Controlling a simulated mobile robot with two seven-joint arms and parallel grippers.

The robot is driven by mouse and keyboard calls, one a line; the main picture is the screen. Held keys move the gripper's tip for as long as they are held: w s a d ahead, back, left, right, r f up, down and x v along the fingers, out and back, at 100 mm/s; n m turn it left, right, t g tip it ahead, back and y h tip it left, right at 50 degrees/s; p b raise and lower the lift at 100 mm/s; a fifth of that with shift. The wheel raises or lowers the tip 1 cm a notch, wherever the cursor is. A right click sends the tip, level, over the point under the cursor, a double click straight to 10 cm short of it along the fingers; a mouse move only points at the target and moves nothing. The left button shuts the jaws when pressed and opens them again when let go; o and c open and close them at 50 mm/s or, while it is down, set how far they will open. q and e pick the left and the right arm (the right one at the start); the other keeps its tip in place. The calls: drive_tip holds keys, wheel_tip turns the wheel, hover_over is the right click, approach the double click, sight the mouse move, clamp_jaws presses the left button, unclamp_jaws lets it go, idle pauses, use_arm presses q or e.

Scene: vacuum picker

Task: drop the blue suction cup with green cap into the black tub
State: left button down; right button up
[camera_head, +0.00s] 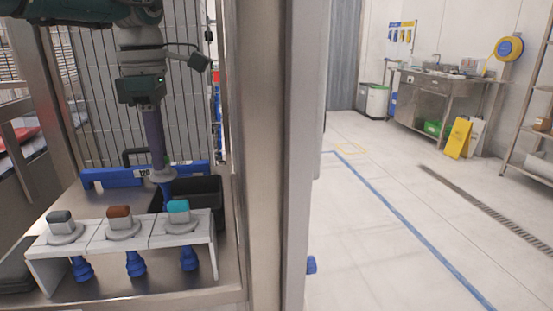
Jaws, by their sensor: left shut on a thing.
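The blue suction cup with green cap (179,206) sits at the right end of a white rack (212,232). Its teal-green cap and grey flange are above the rack top, and its blue bellows hang below. The black tub (208,193) stands just behind the rack, partly hidden by it. My left gripper (152,106) points down above the tub and rack. It is shut on a dark purple tube (154,138), which ends in a grey disc with a blue part under it. This end is behind and slightly left of the green cap, apparently apart from it. My right gripper is out of view.
The rack also holds a suction cup with grey cap (60,218) and one with brown cap (120,213). A blue bar (105,178) lies behind the rack. A steel post (262,150) borders the cell on the right. Open floor (390,200) lies beyond.

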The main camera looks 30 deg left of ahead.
use_arm(q)
drive_tip(key=shift+f, duration=0.65)
drive_tip(key=c, duration=0.8)
unclamp_jaws()
drive_tip(key=shift+r, duration=0.2)
wheel_tip(320, 180, up, 13)
drive_tip(key=p, duration=1.1)
